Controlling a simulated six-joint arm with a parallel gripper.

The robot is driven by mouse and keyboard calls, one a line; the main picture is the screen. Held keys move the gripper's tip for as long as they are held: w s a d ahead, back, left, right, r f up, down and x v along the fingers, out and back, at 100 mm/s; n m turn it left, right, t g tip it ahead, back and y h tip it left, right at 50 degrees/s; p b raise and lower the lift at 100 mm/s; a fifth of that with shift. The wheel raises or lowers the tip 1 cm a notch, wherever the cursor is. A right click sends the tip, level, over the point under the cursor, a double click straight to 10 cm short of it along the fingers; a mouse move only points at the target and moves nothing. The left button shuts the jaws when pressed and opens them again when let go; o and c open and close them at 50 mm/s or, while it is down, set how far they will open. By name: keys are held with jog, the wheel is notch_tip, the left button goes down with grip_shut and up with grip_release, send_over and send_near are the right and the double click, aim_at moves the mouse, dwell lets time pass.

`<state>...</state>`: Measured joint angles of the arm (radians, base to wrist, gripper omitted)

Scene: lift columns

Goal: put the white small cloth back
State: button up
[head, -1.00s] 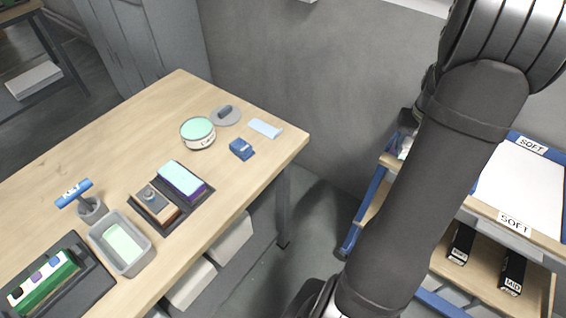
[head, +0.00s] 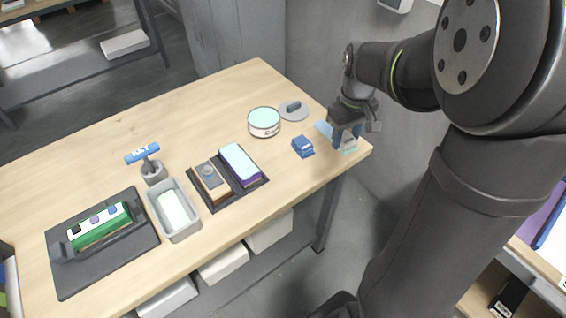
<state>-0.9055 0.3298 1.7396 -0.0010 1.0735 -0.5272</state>
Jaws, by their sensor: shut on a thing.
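My gripper (head: 348,143) is at the right end of the wooden table, pointing down, close above the tabletop. It is shut on a small pale whitish-green piece that I take for the white small cloth (head: 349,149), which shows at the fingertips near the table's right corner. The fingers hide part of it, and I cannot tell whether it touches the table. A light blue cloth (head: 323,129) lies flat just left of the gripper, partly hidden behind it.
A blue box (head: 303,147), a round tin (head: 264,122) and a grey lid (head: 293,110) stand left of the gripper. The table's back left is clear.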

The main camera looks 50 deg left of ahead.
jog(key=s+a+n, duration=0.2)
jog(key=s, duration=0.2)
send_over(283, 165)
notch_tip(283, 165, down, 6)
jog(key=shift+f, duration=2.15)
jog(key=shift+f, duration=0.1)
jog(key=o, duration=1)
jog(key=shift+o, duration=0.2)
notch_tip(283, 165, up, 12)
